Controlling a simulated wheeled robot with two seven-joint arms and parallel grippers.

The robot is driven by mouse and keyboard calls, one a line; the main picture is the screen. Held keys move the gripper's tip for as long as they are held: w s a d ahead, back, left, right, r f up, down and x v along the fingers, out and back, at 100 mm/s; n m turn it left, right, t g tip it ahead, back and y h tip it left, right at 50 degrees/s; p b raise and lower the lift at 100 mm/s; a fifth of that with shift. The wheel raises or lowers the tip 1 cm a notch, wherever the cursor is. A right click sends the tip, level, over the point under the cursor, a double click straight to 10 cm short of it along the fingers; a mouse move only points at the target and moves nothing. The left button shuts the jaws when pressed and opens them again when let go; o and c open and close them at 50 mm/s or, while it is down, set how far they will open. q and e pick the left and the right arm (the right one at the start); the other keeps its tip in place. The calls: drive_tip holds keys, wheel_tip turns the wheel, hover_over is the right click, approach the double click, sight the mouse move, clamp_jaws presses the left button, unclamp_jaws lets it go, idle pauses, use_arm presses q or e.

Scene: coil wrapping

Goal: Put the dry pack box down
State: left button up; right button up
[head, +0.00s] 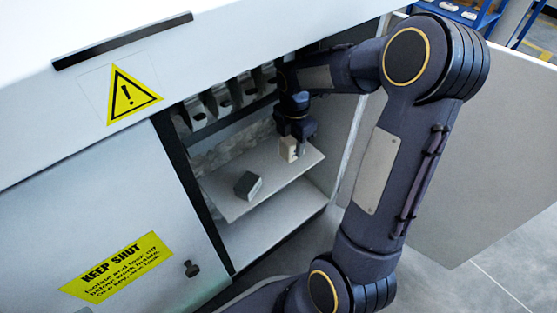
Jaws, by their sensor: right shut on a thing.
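My right gripper (296,139) reaches into the open cabinet and points down. It is shut on a small cream box, the dry pack box (288,149), over the back right part of a pale shelf (229,206). I cannot tell whether the box touches the shelf. The gripper and wrist hide part of its top and side. My left gripper is not in view.
A dark grey box (248,186) sits on the shelf, left of and nearer than the held box. Several grey holders (220,99) hang above the shelf. The open cabinet door (470,150) stands at the right, behind my right arm. The shelf between the boxes is clear.

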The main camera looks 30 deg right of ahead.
wheel_tip(320, 180, down, 8)
drive_tip(key=b, duration=0.3)
drive_tip(key=shift+r, duration=0.25)
drive_tip(key=shift+f, duration=0.1)
drive_tip(key=shift+f, duration=0.15)
drive_tip(key=o, duration=1)
